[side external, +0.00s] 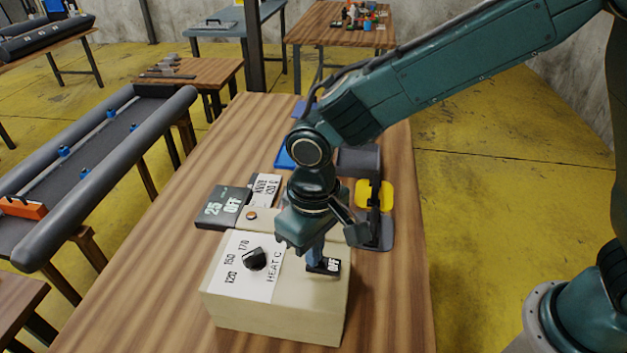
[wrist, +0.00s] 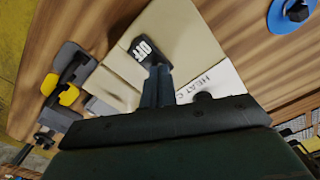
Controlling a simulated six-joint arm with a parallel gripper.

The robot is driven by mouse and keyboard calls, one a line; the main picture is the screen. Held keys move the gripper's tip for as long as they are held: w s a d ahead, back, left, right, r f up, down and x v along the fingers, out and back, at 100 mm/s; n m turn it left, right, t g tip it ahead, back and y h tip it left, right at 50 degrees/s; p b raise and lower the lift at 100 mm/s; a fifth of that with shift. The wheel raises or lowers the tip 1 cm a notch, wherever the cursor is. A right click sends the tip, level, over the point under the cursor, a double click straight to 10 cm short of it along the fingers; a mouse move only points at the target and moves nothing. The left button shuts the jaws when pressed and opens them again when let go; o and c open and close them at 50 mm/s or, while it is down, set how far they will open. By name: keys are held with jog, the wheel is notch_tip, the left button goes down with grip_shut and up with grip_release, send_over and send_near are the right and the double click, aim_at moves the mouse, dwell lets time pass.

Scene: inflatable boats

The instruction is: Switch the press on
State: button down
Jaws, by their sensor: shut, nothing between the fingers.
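A beige control box (side external: 285,310) stands on the wooden table. Its white panel (side external: 244,266) reads HEAT C and 120, 150, 170 around a black dial (side external: 254,258). A black rocker switch (side external: 330,267) with white lettering, seemingly OFF, sits on the box top right of the dial. It also shows in the wrist view (wrist: 142,47). The fingers partly hide the switch.
Behind the box are a dark plate marked 25 OFF (side external: 222,207) and a yellow-handled device (side external: 374,195). A blue disc with a black knob (wrist: 290,20) lies on the table in the wrist view. The table right of the box is narrow but bare.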

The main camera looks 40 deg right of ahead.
jog(key=shift+f, duration=0.15)
jog(key=shift+r, duration=3.55)
jog(key=shift+d, duration=0.1)
jog(key=s+d+r+m+t+y, duration=0.1)
jog(key=s+d+r, duration=0.2)
jog(key=d+r, duration=0.35)
jog(key=s+d+r+m+t, duration=0.1)
jog(key=s+d+r+t, duration=0.15)
jog(key=d, duration=0.75)
jog(key=s+d+m+t+h, duration=0.1)
jog(key=s+d+t, duration=0.1)
jog(key=s+d, duration=0.8)
jog(key=shift+s+r, duration=0.35)
jog(key=shift+r, duration=0.1)
